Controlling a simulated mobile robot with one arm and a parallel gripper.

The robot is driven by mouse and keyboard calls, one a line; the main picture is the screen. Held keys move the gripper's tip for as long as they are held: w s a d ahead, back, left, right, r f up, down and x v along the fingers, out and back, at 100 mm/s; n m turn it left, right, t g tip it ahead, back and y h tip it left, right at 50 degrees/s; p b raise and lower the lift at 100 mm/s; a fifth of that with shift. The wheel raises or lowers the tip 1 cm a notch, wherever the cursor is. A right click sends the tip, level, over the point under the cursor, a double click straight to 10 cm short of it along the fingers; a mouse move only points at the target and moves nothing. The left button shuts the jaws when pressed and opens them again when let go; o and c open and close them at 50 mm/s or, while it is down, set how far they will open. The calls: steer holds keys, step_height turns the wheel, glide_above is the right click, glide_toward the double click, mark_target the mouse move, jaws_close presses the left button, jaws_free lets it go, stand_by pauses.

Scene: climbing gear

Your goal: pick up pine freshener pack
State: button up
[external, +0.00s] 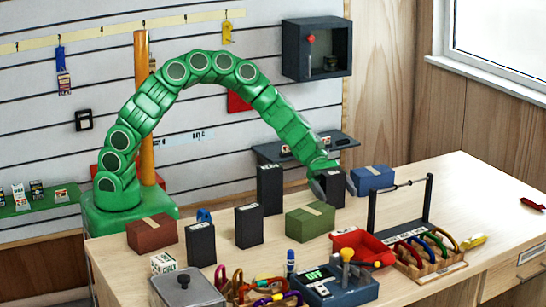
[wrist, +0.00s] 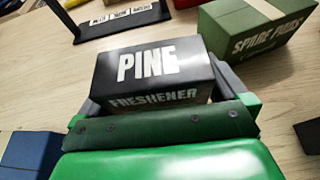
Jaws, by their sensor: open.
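The pine freshener pack (wrist: 150,70) is a black box with white "PINE" and "FRESHENER" lettering. In the wrist view it stands between the two fingers of my gripper (wrist: 160,92). The fingers are open on either side of it, and I cannot tell whether they touch it. In the external view my gripper (external: 322,182) is low over the table, at the black pack (external: 335,190), which is partly hidden by it.
A green "SPARE PADS" box (wrist: 258,32) is close by, also seen in the external view (external: 310,221). A blue box (external: 372,180) stands just right of the pack. Other black boxes (external: 270,188) stand to the left. A black rack frame (external: 400,188) rises at the right.

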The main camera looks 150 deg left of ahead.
steer(key=c, duration=1)
